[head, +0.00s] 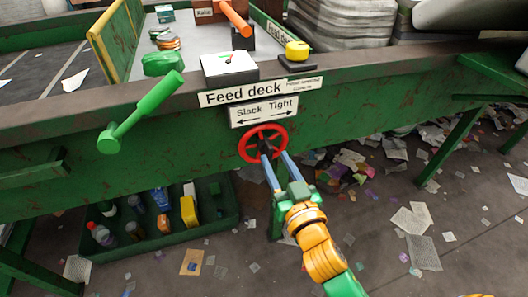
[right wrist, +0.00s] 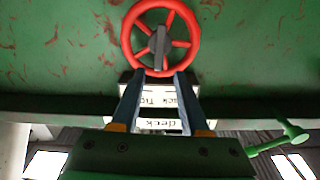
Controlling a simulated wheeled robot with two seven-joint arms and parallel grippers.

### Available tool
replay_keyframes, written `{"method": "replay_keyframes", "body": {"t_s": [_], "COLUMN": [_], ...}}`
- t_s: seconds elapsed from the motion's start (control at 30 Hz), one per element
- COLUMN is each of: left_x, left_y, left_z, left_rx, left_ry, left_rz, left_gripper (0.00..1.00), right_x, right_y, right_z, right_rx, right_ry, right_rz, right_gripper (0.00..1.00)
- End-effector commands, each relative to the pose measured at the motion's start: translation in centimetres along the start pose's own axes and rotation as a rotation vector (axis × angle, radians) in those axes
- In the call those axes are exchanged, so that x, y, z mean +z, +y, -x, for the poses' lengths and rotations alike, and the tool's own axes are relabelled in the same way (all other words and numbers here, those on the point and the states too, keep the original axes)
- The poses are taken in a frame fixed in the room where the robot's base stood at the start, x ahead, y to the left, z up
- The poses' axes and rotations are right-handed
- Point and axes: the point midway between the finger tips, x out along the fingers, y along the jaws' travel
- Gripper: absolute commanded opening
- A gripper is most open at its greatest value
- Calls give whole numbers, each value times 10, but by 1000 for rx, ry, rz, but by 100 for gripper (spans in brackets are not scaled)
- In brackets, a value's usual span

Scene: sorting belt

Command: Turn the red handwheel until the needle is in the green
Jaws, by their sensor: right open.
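The red handwheel (head: 244,144) is on the green front side of the belt frame, below the "Slack Tight" sign (head: 264,110). It also shows in the right wrist view (right wrist: 128,38), with red spokes and a grey hub. My right gripper (head: 273,156) is at the wheel's lower part, fingers pointing at it. My left gripper is not in view.
A green lever (head: 140,112) sticks out left of the wheel. A yellow button (head: 297,50) is on the deck edge. A green crate (head: 165,245) with bottles stands below left. Paper scraps litter the floor. Space right of the wheel along the frame is clear.

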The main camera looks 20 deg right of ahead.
Motion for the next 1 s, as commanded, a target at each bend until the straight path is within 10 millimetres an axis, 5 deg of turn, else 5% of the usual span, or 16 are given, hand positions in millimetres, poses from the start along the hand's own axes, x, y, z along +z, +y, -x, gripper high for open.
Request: {"method": "replay_keyframes", "body": {"t_s": [0.3,0.63,0.8,1.0], "left_x": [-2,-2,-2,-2], "left_y": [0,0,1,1], "left_z": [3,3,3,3], "left_rx": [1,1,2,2], "left_ry": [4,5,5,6], "left_rz": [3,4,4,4], "left_gripper": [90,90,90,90], "right_x": [0,0,0,1], "right_y": [0,0,0,0], "right_z": [-50,-56,-56,-56], "right_rx": [-1,0,0,0], "right_ry": [-1,-2,-3,-4], "right_rz": [3,2,2,3], "right_gripper": [45,45,0,0]}}
